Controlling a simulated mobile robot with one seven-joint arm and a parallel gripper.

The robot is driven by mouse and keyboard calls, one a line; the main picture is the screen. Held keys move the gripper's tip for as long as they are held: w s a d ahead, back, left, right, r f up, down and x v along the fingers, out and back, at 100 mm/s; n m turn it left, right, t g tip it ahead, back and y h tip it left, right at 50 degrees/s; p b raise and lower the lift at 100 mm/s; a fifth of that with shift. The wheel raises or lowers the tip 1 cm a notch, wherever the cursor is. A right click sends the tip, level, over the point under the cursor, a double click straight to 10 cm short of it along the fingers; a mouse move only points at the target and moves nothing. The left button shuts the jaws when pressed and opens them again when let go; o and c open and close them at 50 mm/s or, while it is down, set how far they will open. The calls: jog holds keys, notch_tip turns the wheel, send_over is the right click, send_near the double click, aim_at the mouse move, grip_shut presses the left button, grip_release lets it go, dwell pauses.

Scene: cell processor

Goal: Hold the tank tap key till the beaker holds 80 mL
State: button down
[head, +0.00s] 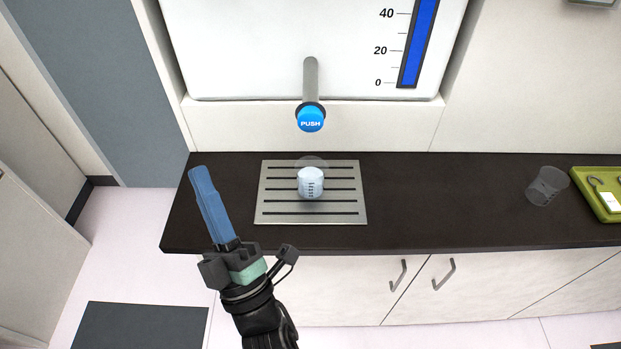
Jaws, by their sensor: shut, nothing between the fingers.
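The tank tap key, a round blue button marked PUSH (311,119), sits at the front end of a grey pipe (311,75) from the white tank (250,50). A small clear beaker (311,184) stands upright below it on the slotted metal drip grate (348,214). The beaker holds pale liquid; its level is too small to read. My gripper (200,172) has long blue fingers, shut and empty. It is left of the grate and apart from the tap key and the beaker.
A blue level gauge (418,45) is on the tank front. The counter between grate and that beaker is clear.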

aim_at(311, 120)
jog(key=shift+d, duration=0.1)
jog(key=s+d+m+t+h+p, duration=0.1)
jog(key=d+m+h+p, duration=0.3)
jog(key=d+m+h, duration=0.8)
jog(key=s+m+h, duration=0.1)
jog(key=m+h, duration=0.4)
jog(key=h, duration=0.3)
jog(key=shift+d+m+h, duration=0.3)
jog(key=shift+d+h, duration=0.1)
jog(key=w+b, duration=0.3)
jog(key=w, duration=0.5)
jog(key=shift+w, duration=0.4)
jog(key=shift+w, duration=0.1)
dwell(0.5)
jog(key=shift+w, duration=0.3)
